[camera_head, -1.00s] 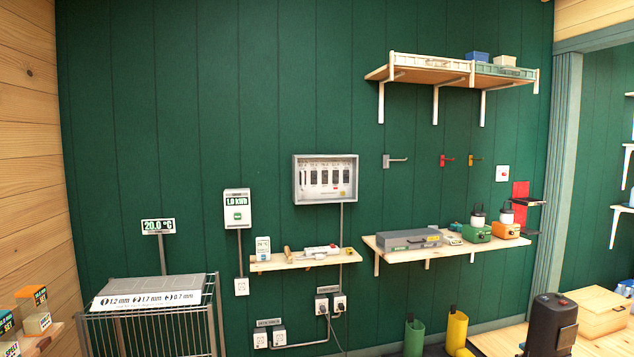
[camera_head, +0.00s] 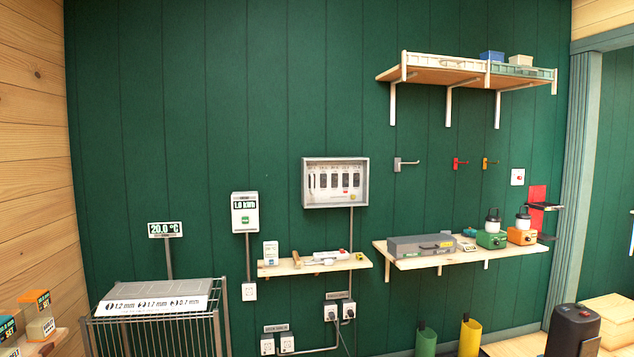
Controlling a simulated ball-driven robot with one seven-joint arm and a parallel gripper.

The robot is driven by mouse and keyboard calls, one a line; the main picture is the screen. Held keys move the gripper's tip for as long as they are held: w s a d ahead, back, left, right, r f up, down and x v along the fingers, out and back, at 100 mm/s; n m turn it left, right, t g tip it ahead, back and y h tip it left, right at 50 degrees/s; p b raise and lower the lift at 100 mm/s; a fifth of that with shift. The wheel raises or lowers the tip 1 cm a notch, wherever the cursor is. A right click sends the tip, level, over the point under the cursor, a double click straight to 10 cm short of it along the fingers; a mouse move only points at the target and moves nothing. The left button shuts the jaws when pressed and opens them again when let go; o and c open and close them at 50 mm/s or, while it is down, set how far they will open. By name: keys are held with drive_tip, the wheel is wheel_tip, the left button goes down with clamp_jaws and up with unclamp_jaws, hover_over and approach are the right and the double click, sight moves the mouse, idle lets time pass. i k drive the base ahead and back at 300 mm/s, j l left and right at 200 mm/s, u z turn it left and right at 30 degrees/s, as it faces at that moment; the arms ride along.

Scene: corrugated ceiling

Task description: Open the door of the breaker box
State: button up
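The breaker box (camera_head: 362,184) is a shallow grey box on the green wall, a little right of the picture's middle. A row of dark breakers shows in its front, with a small yellow spot at the lower right. No door stands out from the box. I cannot tell whether a clear door covers the front. A conduit runs down from its underside. My gripper is not in view.
A narrow wooden shelf (camera_head: 283,269) with small items sits below the box. A kWh meter (camera_head: 245,212) hangs to its left. A wire rack (camera_head: 160,335) stands lower left. A wider shelf (camera_head: 530,249) holds a grey case and lanterns. A black device (camera_head: 574,329) stands lower right.

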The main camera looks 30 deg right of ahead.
sight(367, 165)
drive_tip(key=i+l, duration=1.35)
drive_tip(key=i, duration=0.1)
